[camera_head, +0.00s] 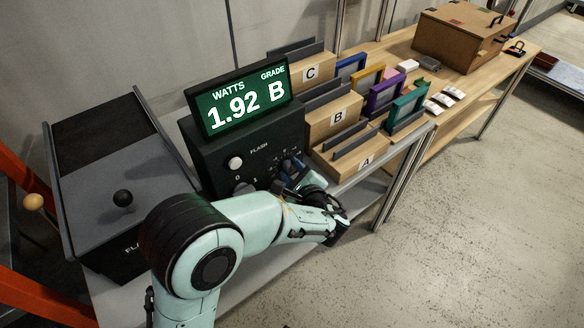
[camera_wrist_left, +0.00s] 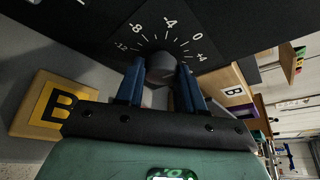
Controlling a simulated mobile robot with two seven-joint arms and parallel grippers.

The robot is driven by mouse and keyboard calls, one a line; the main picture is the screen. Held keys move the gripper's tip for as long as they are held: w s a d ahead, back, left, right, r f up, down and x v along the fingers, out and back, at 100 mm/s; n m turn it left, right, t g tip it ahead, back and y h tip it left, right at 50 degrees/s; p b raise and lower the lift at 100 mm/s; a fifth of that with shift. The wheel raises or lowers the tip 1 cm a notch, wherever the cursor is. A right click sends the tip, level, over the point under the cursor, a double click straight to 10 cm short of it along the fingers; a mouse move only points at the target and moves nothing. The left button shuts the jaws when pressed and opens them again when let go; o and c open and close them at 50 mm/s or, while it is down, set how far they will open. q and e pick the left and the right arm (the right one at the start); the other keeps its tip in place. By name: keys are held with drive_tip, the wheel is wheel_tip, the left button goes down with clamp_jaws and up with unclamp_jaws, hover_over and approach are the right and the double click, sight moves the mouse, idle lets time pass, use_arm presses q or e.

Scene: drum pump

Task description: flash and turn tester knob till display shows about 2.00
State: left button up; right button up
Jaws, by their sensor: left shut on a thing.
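The tester (camera_head: 215,155) is a black box with a display (camera_head: 243,100) on top that reads WATTS 1.92 and GRADE B. A white round button (camera_head: 235,162) sits on its front beside the word FLASH. The grey tester knob (camera_wrist_left: 161,68) shows in the left wrist view, below a dial marked from -12 to +4. My left gripper (camera_wrist_left: 160,88) is shut on the knob, with one blue finger on each side. In the head view my left gripper (camera_head: 292,170) is at the tester's front, where my arm partly hides the panel. My right gripper is not in view.
Wooden bins A (camera_head: 348,165), B (camera_head: 330,118) and C (camera_head: 304,74) stand right of the tester. A cardboard box (camera_head: 462,40) is on the far bench. A grey machine with a black ball knob (camera_head: 123,198) stands at left.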

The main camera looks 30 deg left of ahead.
use_arm(q)
drive_tip(key=m+g+p, duration=0.1)
drive_tip(key=p, duration=0.2)
drive_tip(key=m+p, duration=0.1)
drive_tip(key=p, duration=0.2)
drive_tip(key=shift+w+d+r+m+g+p, duration=0.1)
drive_tip(key=shift+w+r+m+g+p, duration=0.05)
drive_tip(key=shift+r+m+g+p, duration=0.2)
drive_tip(key=m+g+p, duration=0.1)
drive_tip(key=p, duration=0.2)
drive_tip(key=shift+f+m+y, duration=0.1)
drive_tip(key=shift+m+y, duration=0.15)
drive_tip(key=shift+y, duration=0.05)
drive_tip(key=shift+f+g+p, duration=0.2)
drive_tip(key=shift+g+p, duration=0.15)
drive_tip(key=shift+p, duration=0.4)
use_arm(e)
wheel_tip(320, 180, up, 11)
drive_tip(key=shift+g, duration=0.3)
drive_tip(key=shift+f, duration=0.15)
use_arm(q)
drive_tip(key=o, duration=1)
drive_tip(key=v, duration=1.3)
drive_tip(key=shift+d, duration=0.3)
drive_tip(key=shift+d, duration=0.1)
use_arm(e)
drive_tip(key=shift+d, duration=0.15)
